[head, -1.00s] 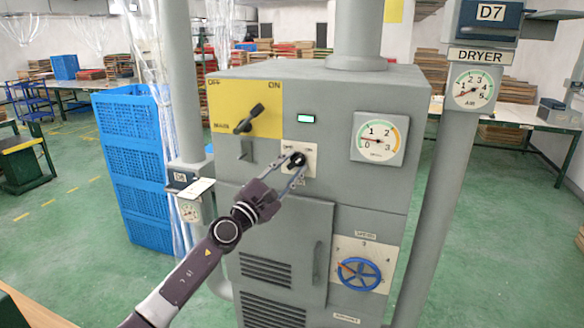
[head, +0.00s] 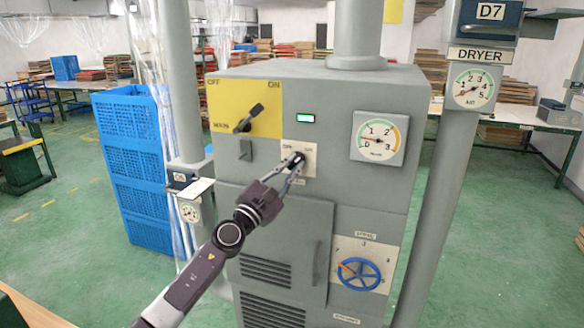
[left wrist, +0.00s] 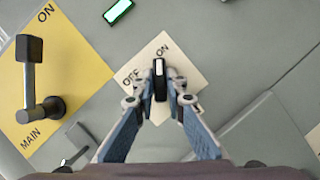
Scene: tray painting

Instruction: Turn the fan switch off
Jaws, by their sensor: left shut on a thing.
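The fan switch (head: 298,158) is a small black knob on a pale plate (head: 311,165) marked OFF and ON, on the front of the grey machine. In the left wrist view the knob (left wrist: 160,82) has a white mark and its tip lies toward the ON label. My left gripper (head: 294,163) reaches up to it from the lower left. In the left wrist view its fingertips (left wrist: 159,102) are shut on the knob, one on each side. The fingers hide part of the plate. My right gripper is not in view.
The main switch, a black lever (head: 250,118) on a yellow plate (head: 265,95), is up and left of the plate. A lit indicator (head: 306,118) and a round gauge (head: 379,137) are nearby. A blue handwheel (head: 358,274) is lower right. Blue crates (head: 134,165) stand left.

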